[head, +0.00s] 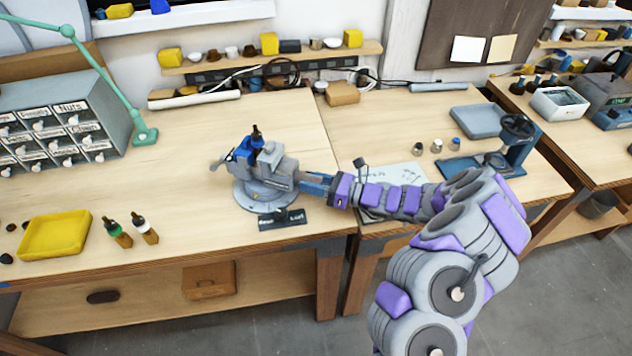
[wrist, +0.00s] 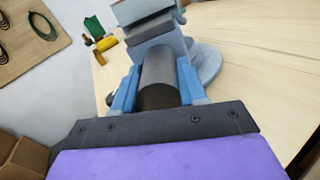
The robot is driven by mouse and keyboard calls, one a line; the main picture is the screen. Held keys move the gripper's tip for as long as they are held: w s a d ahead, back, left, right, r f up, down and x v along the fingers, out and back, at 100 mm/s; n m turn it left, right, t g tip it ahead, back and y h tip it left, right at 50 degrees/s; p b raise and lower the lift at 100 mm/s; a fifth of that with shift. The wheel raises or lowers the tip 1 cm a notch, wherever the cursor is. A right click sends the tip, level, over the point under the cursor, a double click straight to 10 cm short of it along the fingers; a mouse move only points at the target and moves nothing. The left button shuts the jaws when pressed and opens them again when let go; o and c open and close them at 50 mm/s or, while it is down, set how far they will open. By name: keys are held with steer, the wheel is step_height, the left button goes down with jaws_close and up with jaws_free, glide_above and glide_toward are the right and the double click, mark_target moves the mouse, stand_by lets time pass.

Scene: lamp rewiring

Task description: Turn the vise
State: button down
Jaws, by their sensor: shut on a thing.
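The grey vise (head: 262,170) stands on its round base on the left wooden workbench in the head view. A dark-tipped thing sits upright at the top of its jaws. My gripper (head: 312,184) reaches it from the right, at the vise's near right end. In the wrist view my gripper (wrist: 157,90) has its two blue fingers on either side of a dark grey cylinder of the vise (wrist: 172,65), shut on it. The vise body (wrist: 150,18) and part of its round base (wrist: 207,62) show beyond the fingers.
A black label plate (head: 282,219) lies in front of the vise. Two small bottles (head: 130,230) and a yellow tray (head: 55,235) are to the left, near the drawer cabinet (head: 65,115). A blue press-like stand (head: 505,150) is on the right bench. Bench space behind the vise is clear.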

steer(key=shift+f, duration=0.15)
steer(key=c, duration=0.7)
jaws_free()
steer(key=shift+w, duration=0.1)
steer(key=shift+o, duration=0.2)
steer(key=p+v, duration=0.3)
steer(key=v, duration=1.4)
steer(key=shift+d+p, duration=0.2)
steer(key=shift+p, duration=0.1)
